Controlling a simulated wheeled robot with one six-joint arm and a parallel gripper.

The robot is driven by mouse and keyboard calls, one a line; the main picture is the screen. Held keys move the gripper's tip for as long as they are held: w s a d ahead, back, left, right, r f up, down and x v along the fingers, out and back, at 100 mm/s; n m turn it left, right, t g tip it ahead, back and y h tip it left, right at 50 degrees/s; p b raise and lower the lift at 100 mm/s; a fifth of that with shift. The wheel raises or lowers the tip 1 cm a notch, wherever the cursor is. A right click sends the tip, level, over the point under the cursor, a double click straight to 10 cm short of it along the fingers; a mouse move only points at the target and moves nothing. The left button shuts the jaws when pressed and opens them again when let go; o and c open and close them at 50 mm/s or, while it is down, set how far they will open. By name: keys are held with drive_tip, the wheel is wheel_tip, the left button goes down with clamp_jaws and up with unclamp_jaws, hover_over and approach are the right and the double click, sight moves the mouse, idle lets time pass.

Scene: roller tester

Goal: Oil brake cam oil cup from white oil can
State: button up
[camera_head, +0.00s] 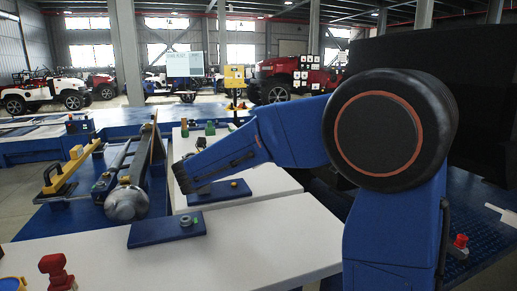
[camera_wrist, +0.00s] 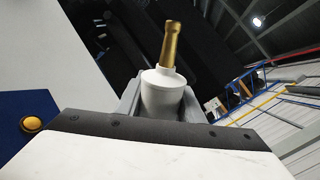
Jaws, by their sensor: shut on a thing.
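In the wrist view my gripper (camera_wrist: 162,104) is shut around a white oil can (camera_wrist: 162,92) with a brass spout. The can's lower part is hidden by the gripper body. In the head view my blue arm reaches left over a white table, but its end is dark and the can cannot be made out there. A brass knob-like fitting (camera_head: 233,184) sits on a blue plate (camera_head: 212,194). A grey-green cup-like fitting (camera_head: 185,220) sits on a nearer blue plate (camera_head: 155,235). I cannot tell which is the brake cam oil cup. A brass fitting (camera_wrist: 32,124) also shows in the wrist view.
A white tabletop (camera_head: 260,240) has free room in front. A red knob (camera_head: 55,268) stands at the front left. Small green fittings (camera_head: 210,129) stand at the table's back.

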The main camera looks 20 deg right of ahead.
drive_tip(key=m, duration=0.5)
drive_tip(key=shift+f, duration=0.15)
drive_tip(key=shift+m, duration=0.3)
idle(0.5)
idle(2.3)
